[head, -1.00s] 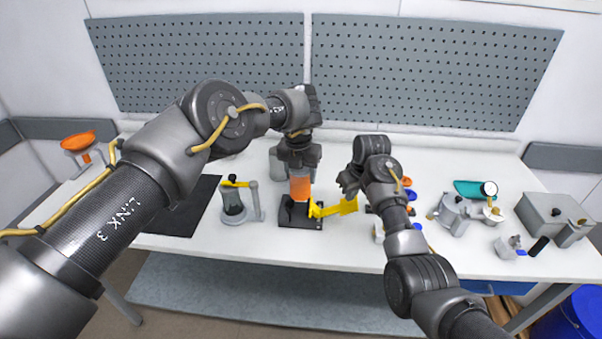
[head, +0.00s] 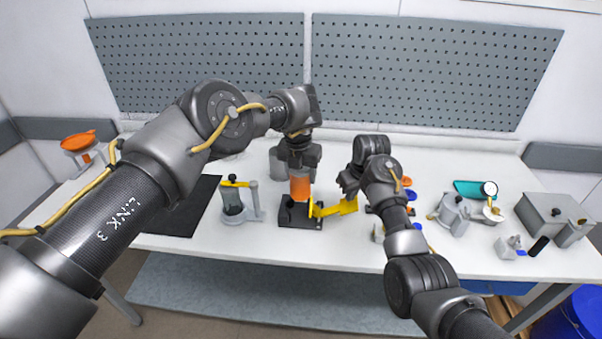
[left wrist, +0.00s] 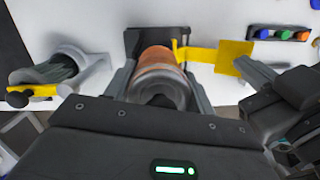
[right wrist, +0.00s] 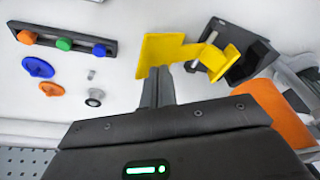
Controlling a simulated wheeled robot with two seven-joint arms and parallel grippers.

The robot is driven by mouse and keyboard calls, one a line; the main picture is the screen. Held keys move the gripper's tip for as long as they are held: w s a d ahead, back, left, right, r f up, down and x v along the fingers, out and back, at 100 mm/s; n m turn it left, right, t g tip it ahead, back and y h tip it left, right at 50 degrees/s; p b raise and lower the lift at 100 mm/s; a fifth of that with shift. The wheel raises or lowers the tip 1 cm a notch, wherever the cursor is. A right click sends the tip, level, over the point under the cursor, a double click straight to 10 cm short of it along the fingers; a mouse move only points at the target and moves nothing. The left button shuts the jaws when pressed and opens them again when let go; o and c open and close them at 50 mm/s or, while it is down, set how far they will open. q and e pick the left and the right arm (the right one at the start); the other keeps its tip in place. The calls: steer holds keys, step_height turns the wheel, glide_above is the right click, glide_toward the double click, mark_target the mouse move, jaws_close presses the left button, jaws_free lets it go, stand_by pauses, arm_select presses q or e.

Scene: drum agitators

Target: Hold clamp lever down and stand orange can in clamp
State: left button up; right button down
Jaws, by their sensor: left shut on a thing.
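The orange can (head: 300,187) is upright in my left gripper (head: 299,172), which is shut around its upper part. The can is over the black clamp base (head: 300,217); it also shows between the fingers in the left wrist view (left wrist: 155,62). In the right wrist view the can (right wrist: 268,112) looks apart from the clamp (right wrist: 232,50). The yellow clamp lever (head: 345,207) sticks out to the right of the base. My right gripper (right wrist: 160,78) has its fingers together at the lever's flat end (right wrist: 160,50); whether they touch is unclear.
A grey holder with a dark jar and yellow top (head: 234,200) stands left of the clamp. A strip with coloured knobs (right wrist: 62,42) and loose small parts lie right of the clamp. Grey devices (head: 455,213) stand further right. The table front is clear.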

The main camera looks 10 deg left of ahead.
mark_target(350, 204)
steer(key=shift+f, duration=0.2)
steer(key=shift+s+f, duration=0.1)
steer(key=shift+f, duration=2.4)
arm_select(q)
steer(key=shift+f, duration=0.15)
steer(key=shift+f, duration=0.8)
steer(key=shift+f, duration=0.1)
steer(key=shift+f, duration=1.9)
steer(key=shift+f, duration=0.1)
